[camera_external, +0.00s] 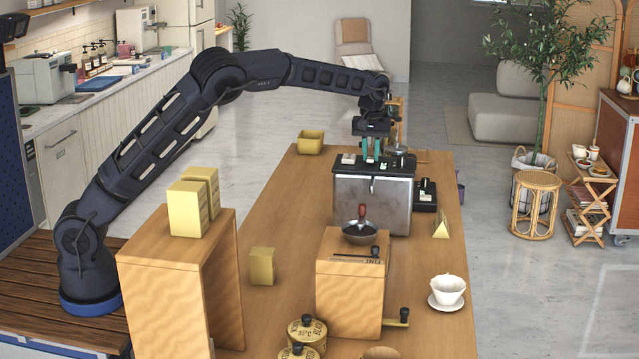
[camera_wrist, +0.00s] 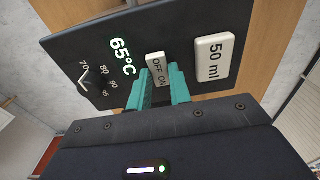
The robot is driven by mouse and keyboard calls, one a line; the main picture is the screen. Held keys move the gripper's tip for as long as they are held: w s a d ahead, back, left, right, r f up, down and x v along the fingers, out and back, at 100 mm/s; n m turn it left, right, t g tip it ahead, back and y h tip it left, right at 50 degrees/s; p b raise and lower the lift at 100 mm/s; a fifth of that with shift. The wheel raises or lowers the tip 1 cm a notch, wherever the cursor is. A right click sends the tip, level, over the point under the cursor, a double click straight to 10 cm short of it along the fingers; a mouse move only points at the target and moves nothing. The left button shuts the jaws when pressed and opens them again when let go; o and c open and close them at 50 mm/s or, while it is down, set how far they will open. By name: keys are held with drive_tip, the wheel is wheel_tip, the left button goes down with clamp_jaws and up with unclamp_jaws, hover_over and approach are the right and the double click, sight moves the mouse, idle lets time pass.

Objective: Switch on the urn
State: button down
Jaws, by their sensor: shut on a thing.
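The urn (camera_external: 372,200) is a grey metal box with a black top panel, standing on the wooden table. In the wrist view its black panel (camera_wrist: 110,25) carries a white OFF/ON switch (camera_wrist: 157,66), a dial (camera_wrist: 92,83), a lit 65°C reading and a white 50 ml button (camera_wrist: 214,57). My gripper (camera_external: 371,157) points down onto the panel. Its teal fingers (camera_wrist: 163,80) are shut on the switch, one tip at each side. The fingers hide part of the switch, and I cannot tell which way it is set.
A wooden grinder box (camera_external: 350,295) with a dark bowl (camera_external: 360,236) stands in front of the urn. A black device (camera_external: 425,196) stands close at its right. A white dripper on a saucer (camera_external: 447,292) is at the front right. The table's left middle is mostly clear.

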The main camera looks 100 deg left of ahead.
sight(370, 159)
drive_tip(key=c, duration=1.3)
unclamp_jaws()
drive_tip(key=r, duration=1)
drive_tip(key=shift+d+r, duration=0.35)
drive_tip(key=shift+r, duration=0.05)
